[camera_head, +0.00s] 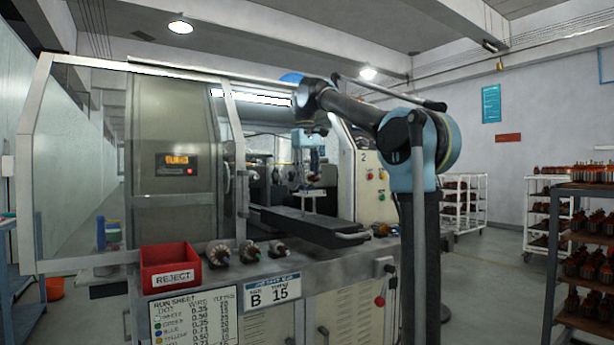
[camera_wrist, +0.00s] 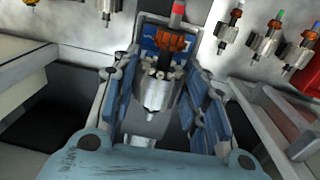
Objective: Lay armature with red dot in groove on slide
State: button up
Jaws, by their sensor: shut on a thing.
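My gripper (camera_wrist: 165,85) is shut on an armature (camera_wrist: 158,92) with a steel core, copper windings and a red-tipped shaft, shown between its blue-padded fingers in the wrist view. In the head view my gripper (camera_head: 316,178) is small, inside the machine opening, above the dark slide (camera_head: 322,229). A pale support (camera_head: 308,193) stands on the slide just below it. The groove is not clearly visible, and I cannot tell whether the held armature touches the support.
A red reject bin (camera_head: 170,270) sits at the bench's front left. The machine's guard door (camera_head: 240,150) and control panel (camera_head: 373,185) flank the opening.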

jog(key=shift+f, duration=0.35)
dwell(0.6)
jog(key=o, duration=1.3)
jog(key=shift+o, duration=0.2)
notch_tip(320, 180, up, 12)
jog(key=shift+s+a, duration=0.2)
jog(key=shift+a, duration=0.1)
